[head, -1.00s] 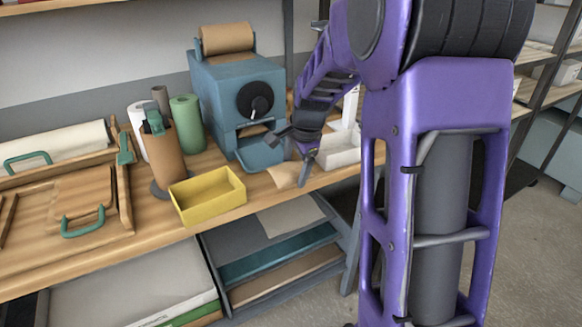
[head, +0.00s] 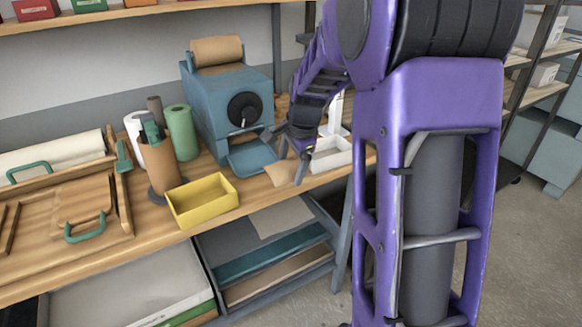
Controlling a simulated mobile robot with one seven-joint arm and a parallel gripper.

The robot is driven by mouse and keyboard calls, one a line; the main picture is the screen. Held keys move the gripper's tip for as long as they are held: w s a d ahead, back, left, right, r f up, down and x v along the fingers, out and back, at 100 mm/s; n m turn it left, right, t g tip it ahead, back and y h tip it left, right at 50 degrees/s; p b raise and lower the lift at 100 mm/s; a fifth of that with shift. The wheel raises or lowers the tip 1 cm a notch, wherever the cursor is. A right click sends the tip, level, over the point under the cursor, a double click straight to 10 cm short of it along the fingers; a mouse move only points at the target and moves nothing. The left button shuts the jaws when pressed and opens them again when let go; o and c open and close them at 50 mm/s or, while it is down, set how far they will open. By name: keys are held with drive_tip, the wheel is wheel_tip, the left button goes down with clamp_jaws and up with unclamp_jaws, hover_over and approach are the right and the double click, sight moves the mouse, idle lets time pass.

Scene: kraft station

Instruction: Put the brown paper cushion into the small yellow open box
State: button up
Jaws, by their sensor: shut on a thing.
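The small yellow open box (head: 204,211) stands on the workbench near its front edge and looks empty. The brown paper cushion (head: 279,174) is to the right of it, in front of the blue machine's tray. My gripper (head: 289,161) is at the cushion and shut on it, with one dark finger on its right side. The arm partly covers that area. I cannot tell whether the cushion touches the bench.
The blue machine (head: 229,100) with a paper roll stands behind the cushion. A white open box (head: 331,153) is just right of my gripper. Brown (head: 161,166) and green (head: 182,132) rolls stand behind the yellow box. A wooden board with green handles (head: 84,208) lies left.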

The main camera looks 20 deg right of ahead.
sight(289, 161)
wheel_tip(289, 161, up, 3)
drive_tip(key=shift+r+p, duration=0.1)
drive_tip(key=shift+p, duration=0.9)
drive_tip(key=shift+r, duration=0.9)
